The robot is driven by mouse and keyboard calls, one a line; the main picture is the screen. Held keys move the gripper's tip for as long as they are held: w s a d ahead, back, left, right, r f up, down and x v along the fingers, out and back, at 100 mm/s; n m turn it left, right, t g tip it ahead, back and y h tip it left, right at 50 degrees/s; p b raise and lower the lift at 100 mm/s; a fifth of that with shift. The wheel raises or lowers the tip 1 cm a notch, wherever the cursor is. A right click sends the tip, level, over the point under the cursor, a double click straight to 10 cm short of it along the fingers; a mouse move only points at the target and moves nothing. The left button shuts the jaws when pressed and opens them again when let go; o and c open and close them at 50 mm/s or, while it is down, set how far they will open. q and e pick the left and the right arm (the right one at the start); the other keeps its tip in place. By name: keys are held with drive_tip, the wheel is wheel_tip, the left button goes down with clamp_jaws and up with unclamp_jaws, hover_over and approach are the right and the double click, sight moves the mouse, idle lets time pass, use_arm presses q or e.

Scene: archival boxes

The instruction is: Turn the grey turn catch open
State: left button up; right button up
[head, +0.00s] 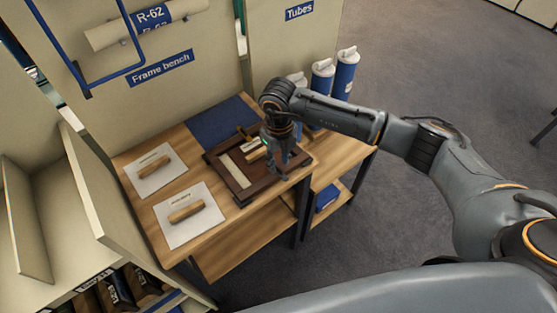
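A dark brown wooden frame (235,188) lies on the wooden bench, with pale strips and a white label inside it. My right gripper (282,171) points down over the right part of this frame. Its fingers are small and dark here, so I cannot tell whether they are open or shut, or whether they touch anything. I cannot make out the grey turn catch; it is too small or hidden by the gripper. My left gripper is not in view.
Two white sheets with wooden rollers (185,212) lie on the bench's left part. A blue mat (218,122) lies behind the frame. Blue tubes with white caps (345,75) stand at the back right. Open shelving (95,200) is close on the left. Grey floor (440,60) is clear at right.

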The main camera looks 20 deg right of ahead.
drive_tip(key=shift+f, duration=0.8)
clamp_jaws()
